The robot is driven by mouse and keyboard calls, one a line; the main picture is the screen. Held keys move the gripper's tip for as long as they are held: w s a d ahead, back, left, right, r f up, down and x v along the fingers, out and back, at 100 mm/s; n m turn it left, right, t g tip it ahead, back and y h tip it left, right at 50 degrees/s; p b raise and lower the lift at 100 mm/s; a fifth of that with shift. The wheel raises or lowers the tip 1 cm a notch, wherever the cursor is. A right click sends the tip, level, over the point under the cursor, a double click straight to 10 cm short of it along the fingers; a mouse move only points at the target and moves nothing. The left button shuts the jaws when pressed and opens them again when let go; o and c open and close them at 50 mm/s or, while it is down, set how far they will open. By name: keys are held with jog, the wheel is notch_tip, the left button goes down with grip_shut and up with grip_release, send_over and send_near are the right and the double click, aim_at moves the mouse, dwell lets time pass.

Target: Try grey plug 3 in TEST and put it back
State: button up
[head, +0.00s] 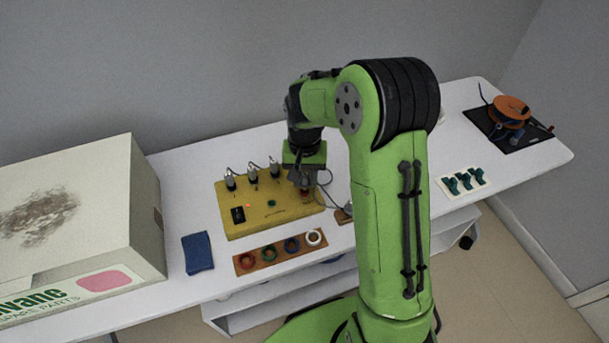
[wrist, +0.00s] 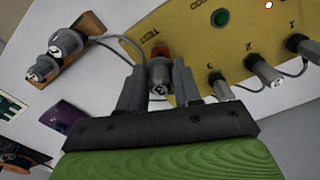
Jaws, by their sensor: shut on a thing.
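My gripper (wrist: 157,82) is shut on a grey plug (wrist: 158,72), and a grey cord runs from it to the left. The plug sits at the red-rimmed TEST socket (wrist: 160,51) of the yellow board (wrist: 190,42); I cannot tell how deep it is in. The number on its end is too blurred to read for sure. Grey plugs stand at the places marked 1 (wrist: 309,48), 2 (wrist: 266,71) and 3 (wrist: 221,88). In the head view, my gripper (head: 305,184) is over the right part of the board (head: 236,227) and mostly hides the held plug.
A wooden block (wrist: 88,25) holds grey fittings left of the board in the wrist view. A wooden strip (head: 279,255) with coloured rings lies in front. A blue block (head: 197,252) and a large carton (head: 145,225) are left. Green parts (head: 463,181) and an orange reel (head: 510,107) are right.

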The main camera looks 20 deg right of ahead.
aim_at(305, 174)
jog(key=shift+f+b, duration=0.65)
jog(key=shift+f, duration=0.25)
jog(key=o, duration=1.2)
jog(key=shift+c, duration=0.2)
jog(key=shift+r, duration=0.15)
jog(key=shift+r+p, duration=3.2)
jog(key=shift+r, duration=0.55)
jog(key=shift+f, duration=0.1)
